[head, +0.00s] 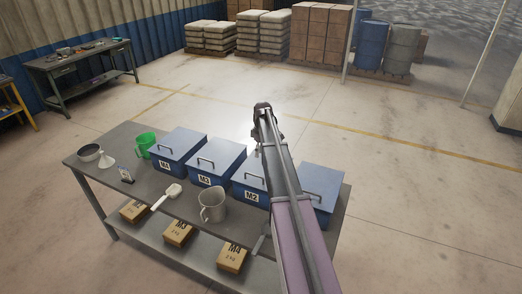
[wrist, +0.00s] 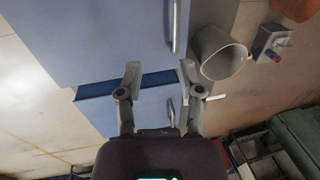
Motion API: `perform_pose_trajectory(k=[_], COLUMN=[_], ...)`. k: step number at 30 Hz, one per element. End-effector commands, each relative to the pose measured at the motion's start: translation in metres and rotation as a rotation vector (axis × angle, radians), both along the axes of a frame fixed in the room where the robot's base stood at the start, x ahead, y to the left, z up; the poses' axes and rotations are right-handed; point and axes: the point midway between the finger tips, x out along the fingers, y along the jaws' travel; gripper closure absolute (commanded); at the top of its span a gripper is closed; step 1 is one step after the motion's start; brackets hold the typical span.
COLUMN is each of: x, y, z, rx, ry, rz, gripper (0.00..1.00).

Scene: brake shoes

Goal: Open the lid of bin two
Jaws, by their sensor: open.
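Bin two (head: 249,181) is a blue box labelled M2, third from the left in the row on the bench. Its lid appears closed, but my arm hides its right part. My gripper (head: 263,108) is at the far end of my arm, above and behind the row in the head picture. In the wrist view, my gripper (wrist: 160,70) has its fingers spread, with nothing between them. Two blue lids lie below it: an upper lid (wrist: 90,40) with a bar handle (wrist: 177,25), and a lower lid (wrist: 145,108). I cannot tell which lid is bin two's.
Bin M3 (head: 215,160) and another bin (head: 178,147) stand left, one more (head: 322,184) right. A metal jug (head: 212,207), white scoop (head: 167,196) and green cup (head: 145,143) share the bench (head: 110,172). Cardboard boxes sit on the lower shelf.

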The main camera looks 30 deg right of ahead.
Motion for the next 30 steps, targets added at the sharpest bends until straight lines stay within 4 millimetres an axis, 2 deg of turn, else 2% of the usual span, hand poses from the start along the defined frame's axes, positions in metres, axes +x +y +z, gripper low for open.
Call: perform_pose_trajectory(k=[5,23,26,30], x=[-0.002,-0.003,-0.007,-0.022], y=[0.003,0.003,0.009,0.03], z=[-0.006,-0.006,-0.008,-0.014], rx=[0.0,0.0,-0.003,-0.018], ry=[0.0,0.0,0.001,0.002], rz=[0.0,0.0,-0.007,-0.038], gripper=[0.52,0.52,0.52,0.52])
